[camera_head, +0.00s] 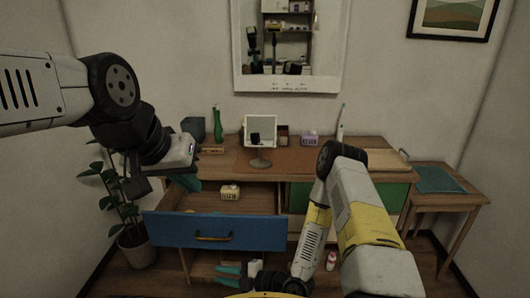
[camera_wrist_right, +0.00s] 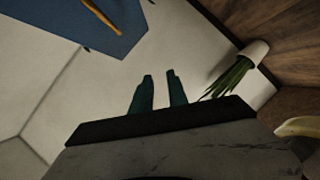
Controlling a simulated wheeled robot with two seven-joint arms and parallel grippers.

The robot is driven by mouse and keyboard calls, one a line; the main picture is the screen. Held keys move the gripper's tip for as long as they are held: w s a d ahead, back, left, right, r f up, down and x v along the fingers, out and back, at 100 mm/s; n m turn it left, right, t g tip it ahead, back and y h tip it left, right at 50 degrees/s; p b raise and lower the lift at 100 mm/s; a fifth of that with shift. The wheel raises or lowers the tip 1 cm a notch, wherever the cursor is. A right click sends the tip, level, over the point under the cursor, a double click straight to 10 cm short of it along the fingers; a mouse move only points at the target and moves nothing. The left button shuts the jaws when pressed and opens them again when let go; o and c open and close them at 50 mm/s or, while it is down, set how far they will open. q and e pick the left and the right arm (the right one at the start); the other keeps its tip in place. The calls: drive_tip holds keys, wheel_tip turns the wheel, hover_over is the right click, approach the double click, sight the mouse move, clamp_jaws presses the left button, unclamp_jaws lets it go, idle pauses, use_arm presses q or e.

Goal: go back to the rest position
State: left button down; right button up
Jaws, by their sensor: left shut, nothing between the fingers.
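My left gripper (camera_head: 187,184) hangs in the air at the left, in front of the desk's left end. Its teal fingers are partly hidden behind my wrist, and no object shows in them. My right gripper (camera_head: 228,275) is low, below and in front of the blue drawer. Its two teal fingers point left and stand apart with nothing between them. In the right wrist view the same two fingers (camera_wrist_right: 160,92) show a clear gap and are empty.
The blue drawer (camera_head: 215,232) is pulled out, with a small yellowish box (camera_head: 230,192) inside. The desk (camera_head: 285,163) carries a small mirror (camera_head: 260,132), a green vase (camera_head: 218,125) and other items.

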drive_tip(key=w+d+r+m+h, duration=0.4)
drive_tip(key=w+d+r+h, duration=0.2)
drive_tip(key=w+d+r, duration=0.5)
drive_tip(key=w+d+r+m+t+h, duration=0.2)
drive_tip(key=w+d+r+m+h, duration=0.15)
drive_tip(key=d+r+m, duration=0.45)
drive_tip(key=s+d+r+m+h, duration=0.2)
drive_tip(key=s+d+r+m, duration=0.15)
drive_tip(key=r, duration=0.45)
drive_tip(key=s+d+r+m+h, duration=0.1)
drive_tip(key=s+d+r+m, duration=0.1)
drive_tip(key=s+d+r, duration=0.4)
drive_tip(key=s+r+m, duration=0.3)
drive_tip(key=s+r, duration=0.1)
drive_tip(key=s, duration=0.3)
drive_tip(key=s+a+r+m+g, duration=0.1)
drive_tip(key=s+r+m, duration=0.3)
drive_tip(key=s, duration=0.4)
drive_tip(key=shift+s+a+r+y, duration=0.2)
drive_tip(key=shift+r+y, duration=0.15)
